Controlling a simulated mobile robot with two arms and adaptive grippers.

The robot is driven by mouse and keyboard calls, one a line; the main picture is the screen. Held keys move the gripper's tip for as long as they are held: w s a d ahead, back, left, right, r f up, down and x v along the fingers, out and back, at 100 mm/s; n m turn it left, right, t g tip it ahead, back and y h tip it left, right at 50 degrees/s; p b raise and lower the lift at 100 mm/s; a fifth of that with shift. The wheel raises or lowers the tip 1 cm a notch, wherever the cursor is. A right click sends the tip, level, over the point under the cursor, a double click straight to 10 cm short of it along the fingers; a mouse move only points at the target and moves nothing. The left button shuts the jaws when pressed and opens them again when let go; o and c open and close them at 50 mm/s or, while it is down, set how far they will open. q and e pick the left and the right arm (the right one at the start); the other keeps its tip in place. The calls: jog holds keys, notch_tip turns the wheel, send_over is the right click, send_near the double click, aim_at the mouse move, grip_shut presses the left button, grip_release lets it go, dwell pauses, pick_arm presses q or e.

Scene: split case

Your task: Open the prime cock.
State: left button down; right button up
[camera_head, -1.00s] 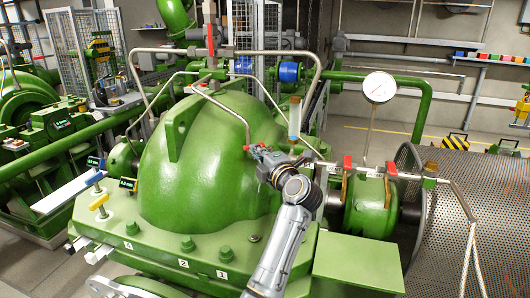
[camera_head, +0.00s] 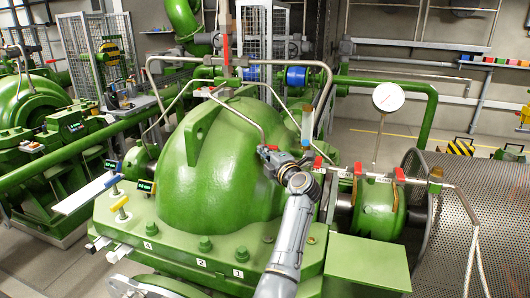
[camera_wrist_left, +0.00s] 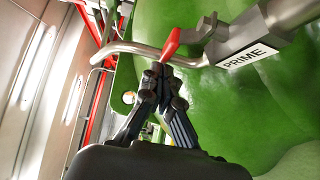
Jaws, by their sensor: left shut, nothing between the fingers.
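The prime cock (camera_wrist_left: 235,40) shows in the left wrist view as a grey valve body on a bent pipe, with a white PRIME label (camera_wrist_left: 248,56) and a red lever (camera_wrist_left: 172,44). My left gripper (camera_wrist_left: 158,70) is shut and empty. Its fingertips are at the lower end of the lever, by the pipe; I cannot tell whether they touch. In the head view my left gripper (camera_head: 266,152) is at the right side of the green pump casing (camera_head: 205,165), with a small red patch at its tip. The gripper and wrist hide most of the cock there. My right gripper is not in view.
Thin pipes (camera_head: 245,115) run over and beside the casing. Other red-handled cocks (camera_head: 357,169) sit along a pipe to the right, below a round gauge (camera_head: 388,97). A perforated guard (camera_head: 465,205) stands at the right.

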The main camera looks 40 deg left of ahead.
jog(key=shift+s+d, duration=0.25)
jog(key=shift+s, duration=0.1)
pick_arm(q)
jog(key=v, duration=0.7)
jog(key=shift+d, duration=0.2)
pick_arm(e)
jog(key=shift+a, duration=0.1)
